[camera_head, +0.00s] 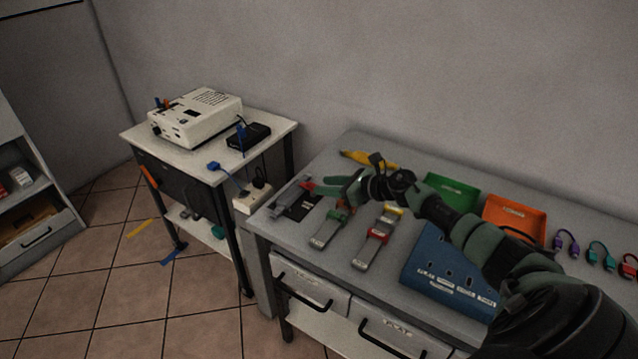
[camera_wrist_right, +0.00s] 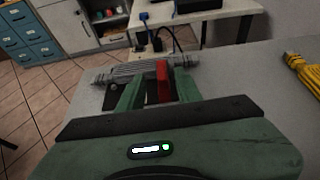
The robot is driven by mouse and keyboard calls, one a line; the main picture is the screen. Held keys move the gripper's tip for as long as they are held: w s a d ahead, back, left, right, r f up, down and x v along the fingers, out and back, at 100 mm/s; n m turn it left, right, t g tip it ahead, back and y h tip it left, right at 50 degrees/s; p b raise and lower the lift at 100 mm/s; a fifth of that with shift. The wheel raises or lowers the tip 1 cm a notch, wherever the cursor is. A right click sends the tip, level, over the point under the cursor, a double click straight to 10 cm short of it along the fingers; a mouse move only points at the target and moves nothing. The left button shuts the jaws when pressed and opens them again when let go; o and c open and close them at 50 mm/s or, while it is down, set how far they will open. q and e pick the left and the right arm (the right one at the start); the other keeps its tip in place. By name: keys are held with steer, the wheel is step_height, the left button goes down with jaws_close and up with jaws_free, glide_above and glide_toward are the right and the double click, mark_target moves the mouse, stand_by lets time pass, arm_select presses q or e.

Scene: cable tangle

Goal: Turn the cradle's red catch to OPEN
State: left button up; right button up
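In the right wrist view the red catch (camera_wrist_right: 163,80) stands between the two green fingers of my right gripper (camera_wrist_right: 155,92), nearer the right finger. A gap shows between the catch and the left finger, so the gripper looks open around it. The ribbed grey cradle body (camera_wrist_right: 135,70) lies beyond the fingertips. I cannot read an OPEN mark. My left gripper is out of view.
A blue socket panel (camera_head: 447,272), a green tray (camera_head: 452,191) and an orange tray (camera_head: 514,217) are further right. A yellow cable (camera_wrist_right: 305,72) lies behind. A side table (camera_head: 273,131) stands left.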

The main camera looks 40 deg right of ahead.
steer(key=shift+x, duration=1.25)
steer(key=shift+w+f, duration=0.15)
steer(key=shift+w, duration=0.15)
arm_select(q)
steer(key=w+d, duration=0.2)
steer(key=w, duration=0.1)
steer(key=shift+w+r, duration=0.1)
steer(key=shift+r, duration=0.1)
